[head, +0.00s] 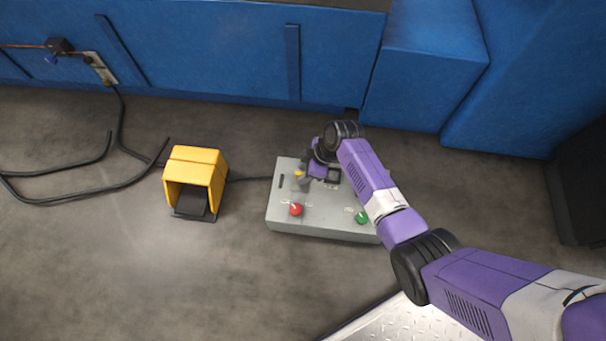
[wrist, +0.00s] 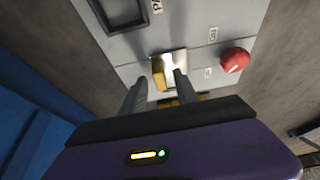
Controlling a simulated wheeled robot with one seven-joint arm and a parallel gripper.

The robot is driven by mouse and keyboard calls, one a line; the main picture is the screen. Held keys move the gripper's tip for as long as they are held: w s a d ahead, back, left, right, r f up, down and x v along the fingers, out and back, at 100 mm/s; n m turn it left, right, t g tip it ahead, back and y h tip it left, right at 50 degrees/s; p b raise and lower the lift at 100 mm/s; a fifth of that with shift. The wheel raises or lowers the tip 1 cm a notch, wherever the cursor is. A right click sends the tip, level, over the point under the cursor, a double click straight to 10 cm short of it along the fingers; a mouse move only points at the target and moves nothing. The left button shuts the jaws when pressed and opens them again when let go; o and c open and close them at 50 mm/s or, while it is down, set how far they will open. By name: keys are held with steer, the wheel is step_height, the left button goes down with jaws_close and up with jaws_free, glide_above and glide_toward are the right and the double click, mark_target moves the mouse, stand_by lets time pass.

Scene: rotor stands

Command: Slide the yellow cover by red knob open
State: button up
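The grey control box (head: 325,225) sits on the floor, with a red knob (head: 296,210) at its front left and a green knob (head: 361,217) at its front right. The small yellow cover (head: 299,174) is on the top behind the red knob, partly hidden by my gripper (head: 306,176). In the wrist view the yellow cover (wrist: 158,74) stands by a shiny plate (wrist: 171,68), left of the red knob (wrist: 235,60). My gripper (wrist: 160,78) is open, its fingertips on either side of the cover, nearer on the left. I cannot tell whether they touch it.
A yellow foot pedal (head: 196,170) stands left of the box, joined to it by a black cable (head: 250,179). Blue cabinets (head: 220,50) line the back. A dark square frame (wrist: 122,10) is on the panel. Bare floor (head: 200,280) lies in front.

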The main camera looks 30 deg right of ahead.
steer(key=shift+w+a+f, duration=0.1)
steer(key=shift+f, duration=0.3)
steer(key=shift+c, duration=0.5)
jaws_close()
stand_by(0.7)
